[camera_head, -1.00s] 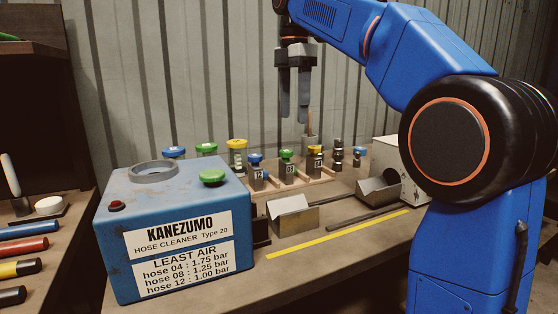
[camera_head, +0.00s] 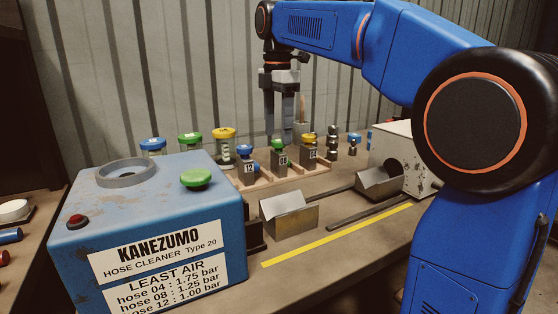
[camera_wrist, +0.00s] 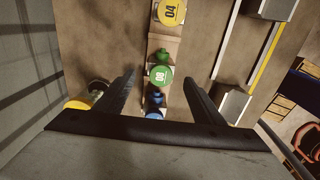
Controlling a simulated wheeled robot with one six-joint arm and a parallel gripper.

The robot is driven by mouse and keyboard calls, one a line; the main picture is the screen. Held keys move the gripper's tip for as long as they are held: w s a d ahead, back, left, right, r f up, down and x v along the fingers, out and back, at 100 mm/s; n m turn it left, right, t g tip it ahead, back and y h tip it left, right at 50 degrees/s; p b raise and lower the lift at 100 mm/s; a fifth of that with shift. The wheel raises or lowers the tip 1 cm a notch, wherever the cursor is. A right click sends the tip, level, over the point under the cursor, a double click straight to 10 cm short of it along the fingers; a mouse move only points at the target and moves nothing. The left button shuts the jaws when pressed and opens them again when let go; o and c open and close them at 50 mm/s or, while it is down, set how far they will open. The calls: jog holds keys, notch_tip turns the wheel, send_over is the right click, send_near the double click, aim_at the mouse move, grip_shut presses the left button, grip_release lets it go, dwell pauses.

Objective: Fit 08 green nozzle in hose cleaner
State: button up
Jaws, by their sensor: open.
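The 08 green nozzle (camera_head: 279,157) stands upright in a wooden rack (camera_head: 262,182), between the blue 12 nozzle (camera_head: 246,165) and the yellow 04 nozzle (camera_head: 309,150). In the wrist view its round green top marked 08 (camera_wrist: 160,76) shows between the fingers. My gripper (camera_head: 279,139) points down, open and empty, just above the green nozzle in the head view. In the wrist view, the gripper (camera_wrist: 159,78) has a finger on either side of it. The blue hose cleaner (camera_head: 150,205) is at the front left, with a grey ring (camera_head: 126,173) on top.
The cleaner bears a green button (camera_head: 196,179) and a red button (camera_head: 77,221). Jars with blue, green and yellow lids stand behind the rack. Metal V-blocks (camera_head: 290,215) and a white box (camera_head: 400,150) are to the right. A yellow line (camera_head: 335,235) runs along the bench.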

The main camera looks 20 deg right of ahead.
aim_at(279, 151)
jog(key=shift+d+f, duration=0.2)
jog(key=shift+f, duration=3.6)
jog(key=c, duration=1.2)
